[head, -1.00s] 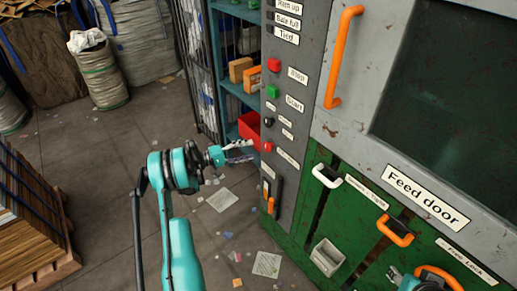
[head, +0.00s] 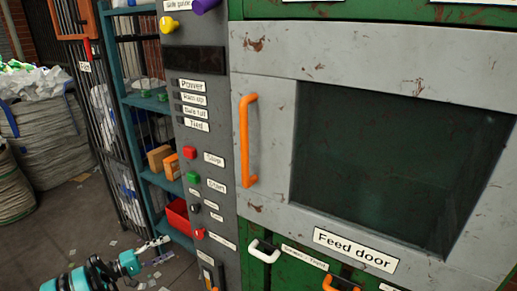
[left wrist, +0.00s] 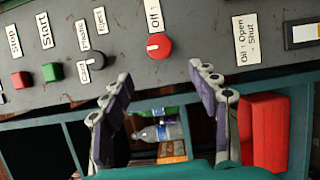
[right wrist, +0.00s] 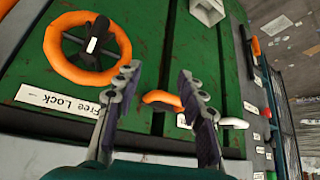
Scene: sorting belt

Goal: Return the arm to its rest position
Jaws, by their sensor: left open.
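My left gripper (head: 154,246) is low at the left in the head view, just left of the grey control panel (head: 205,142). In the left wrist view its fingers (left wrist: 160,75) are apart with nothing between them. They point at the panel, below a red knob (left wrist: 159,46) and apart from it as far as I can tell. My right gripper is out of the head view. In the right wrist view its fingers (right wrist: 158,76) are apart and empty, in front of the green machine front (right wrist: 200,60), with an orange handle (right wrist: 161,98) behind them.
The feed door's orange handle (head: 248,140) sticks out from the machine. A teal shelf (head: 153,103) with a red bin (head: 178,215) stands beside the panel. An orange wheel (right wrist: 60,62) is near the right gripper. Open floor (head: 75,215) lies at the left.

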